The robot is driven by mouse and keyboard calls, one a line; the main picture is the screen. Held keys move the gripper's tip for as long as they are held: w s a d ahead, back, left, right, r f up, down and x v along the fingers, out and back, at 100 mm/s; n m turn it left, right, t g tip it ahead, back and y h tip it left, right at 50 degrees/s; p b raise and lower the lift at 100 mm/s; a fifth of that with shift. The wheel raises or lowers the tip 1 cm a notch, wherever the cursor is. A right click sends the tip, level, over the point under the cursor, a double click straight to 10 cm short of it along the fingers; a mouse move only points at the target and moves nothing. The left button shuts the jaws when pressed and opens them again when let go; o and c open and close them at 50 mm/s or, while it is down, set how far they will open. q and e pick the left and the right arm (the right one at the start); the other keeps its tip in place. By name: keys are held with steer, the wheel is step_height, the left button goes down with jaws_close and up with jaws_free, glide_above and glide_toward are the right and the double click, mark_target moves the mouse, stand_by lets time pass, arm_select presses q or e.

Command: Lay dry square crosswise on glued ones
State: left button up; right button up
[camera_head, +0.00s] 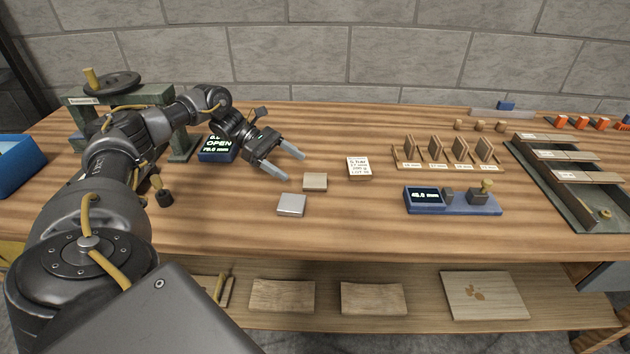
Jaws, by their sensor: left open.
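My left gripper (293,166) is open over the middle of the bench. Nothing shows between its fingers, which point right. A small tan wooden square (315,182) lies flat just in front of the fingertips, apart from them. A pale grey square block (292,205) lies nearer the front edge, close to the tan one. I cannot tell whether the tan square is one sheet or a stack, or whether it has glue on it. Several thin wooden squares (461,148) stand upright in a labelled rack (447,166) to the right. My right gripper is not in view.
The bench (350,225) is clear at front centre.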

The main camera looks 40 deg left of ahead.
mark_target(315, 180)
arm_select(q)
steer(key=shift+w+d+f, duration=0.15)
steer(key=shift+d+f, duration=0.05)
steer(key=shift+d, duration=0.45)
steer(key=shift+w+d+f+p, duration=0.1)
steer(key=shift+d+p, duration=0.35)
steer(key=shift+p, duration=0.05)
steer(key=p+x, duration=0.2)
steer(key=x, duration=0.1)
steer(key=shift+d, duration=0.15)
steer(key=shift+w+d+f, duration=0.15)
steer(key=shift+d+f, duration=0.15)
steer(key=shift+d, duration=0.05)
steer(key=c, duration=1)
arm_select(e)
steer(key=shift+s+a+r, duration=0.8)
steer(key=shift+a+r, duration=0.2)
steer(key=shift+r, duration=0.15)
